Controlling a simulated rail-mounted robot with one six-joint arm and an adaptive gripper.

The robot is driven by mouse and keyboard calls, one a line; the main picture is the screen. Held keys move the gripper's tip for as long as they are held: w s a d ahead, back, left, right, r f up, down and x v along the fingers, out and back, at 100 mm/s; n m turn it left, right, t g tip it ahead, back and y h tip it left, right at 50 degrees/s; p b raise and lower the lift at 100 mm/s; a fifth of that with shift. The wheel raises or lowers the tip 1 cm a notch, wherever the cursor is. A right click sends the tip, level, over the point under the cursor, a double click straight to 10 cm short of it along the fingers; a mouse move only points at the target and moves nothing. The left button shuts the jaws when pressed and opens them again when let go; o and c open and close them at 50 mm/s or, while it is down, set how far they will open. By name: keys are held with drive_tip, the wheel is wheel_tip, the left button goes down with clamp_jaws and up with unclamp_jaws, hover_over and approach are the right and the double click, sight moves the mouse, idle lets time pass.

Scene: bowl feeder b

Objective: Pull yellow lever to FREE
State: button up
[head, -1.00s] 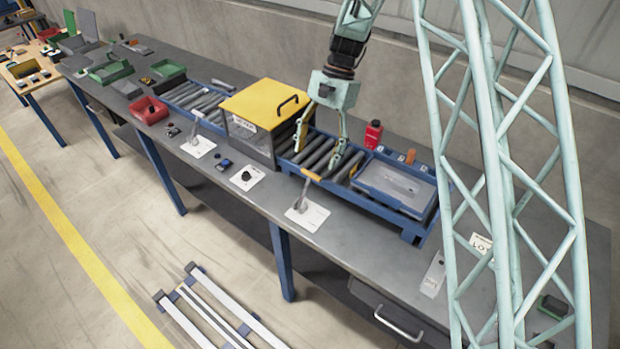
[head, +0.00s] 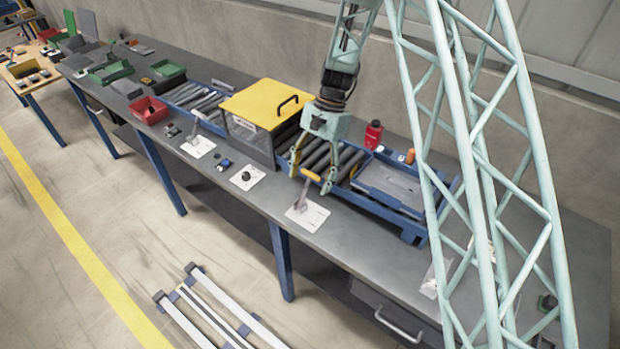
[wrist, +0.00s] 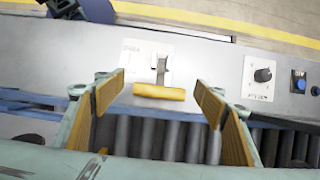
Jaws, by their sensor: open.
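The yellow lever handle (wrist: 160,91) shows in the wrist view as a yellow bar on a grey stem, rising from a white plate (wrist: 147,55) with small markings too blurred to read. In the head view the yellow handle (head: 311,175) and its plate (head: 308,216) are at the front of the bench, beside the roller conveyor. My gripper (head: 309,183) is open around the lever's top in the head view. In the wrist view my gripper (wrist: 164,97) has one pad on each side of the yellow bar, with gaps on both sides.
A yellow-lidded box (head: 265,103) stands over the conveyor just left of my gripper. A black knob (head: 246,176) and another lever (head: 195,130) are further left on the bench. A blue-framed tray (head: 395,188) and a red bottle (head: 373,134) are to the right.

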drive_tip(key=c, duration=1.2)
